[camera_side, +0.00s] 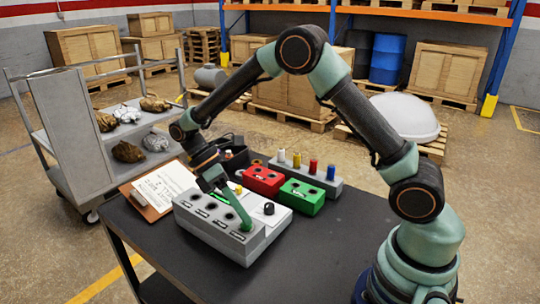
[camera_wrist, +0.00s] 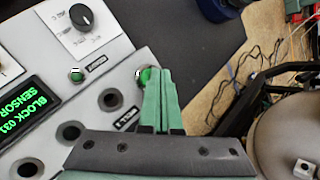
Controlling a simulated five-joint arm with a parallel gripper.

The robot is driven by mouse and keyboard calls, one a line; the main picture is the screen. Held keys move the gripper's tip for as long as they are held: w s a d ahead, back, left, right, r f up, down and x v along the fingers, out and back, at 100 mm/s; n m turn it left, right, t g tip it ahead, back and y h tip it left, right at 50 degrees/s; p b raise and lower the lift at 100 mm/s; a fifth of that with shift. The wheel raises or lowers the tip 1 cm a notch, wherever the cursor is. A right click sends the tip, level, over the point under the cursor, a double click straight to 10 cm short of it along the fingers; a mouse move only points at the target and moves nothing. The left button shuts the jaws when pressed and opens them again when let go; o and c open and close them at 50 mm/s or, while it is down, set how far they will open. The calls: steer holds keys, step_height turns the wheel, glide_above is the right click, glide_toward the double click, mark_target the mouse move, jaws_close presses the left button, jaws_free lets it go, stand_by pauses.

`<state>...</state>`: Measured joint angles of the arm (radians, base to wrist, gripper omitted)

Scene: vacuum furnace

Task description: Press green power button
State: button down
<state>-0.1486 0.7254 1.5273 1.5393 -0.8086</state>
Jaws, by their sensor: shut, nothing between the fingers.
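The grey control box (camera_side: 225,235) stands on the dark table, with a row of dark round sockets along its front. In the wrist view, a round green button in a metal ring (camera_wrist: 141,77) is on the grey panel, partly hidden by my fingertips. A smaller green round piece (camera_wrist: 77,75) sits farther left beside a label too small to read. My gripper (camera_side: 244,222) is shut, its green fingers angled down onto the right part of the box's top. In the wrist view my fingertips (camera_wrist: 159,72) overlap the green button's right edge; I cannot tell whether they touch it.
A black knob (camera_side: 269,208) is on the white panel. A green display (camera_wrist: 22,102) is at left. Behind the box are a red block (camera_side: 263,177), a green block (camera_side: 301,196) and a grey rack with coloured pegs (camera_side: 331,185). A clipboard (camera_side: 153,212) lies left. The right tabletop is clear.

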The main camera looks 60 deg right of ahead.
steer(key=shift+r, duration=0.2)
steer(key=shift+r, duration=2.9)
step_height(320, 180, up, 8)
steer(key=m+t+y, duration=0.1)
steer(key=m+t, duration=0.7)
steer(key=t, duration=0.2)
glide_above(243, 223)
steer(key=s+d, duration=0.4)
steer(key=s, duration=0.1)
steer(key=m+t, duration=0.1)
steer(key=s+d+r+m+t, duration=0.1)
steer(key=m+t, duration=0.1)
steer(key=shift+f, duration=0.1)
steer(key=c, duration=1.5)
jaws_free()
steer(key=shift+c, duration=0.2)
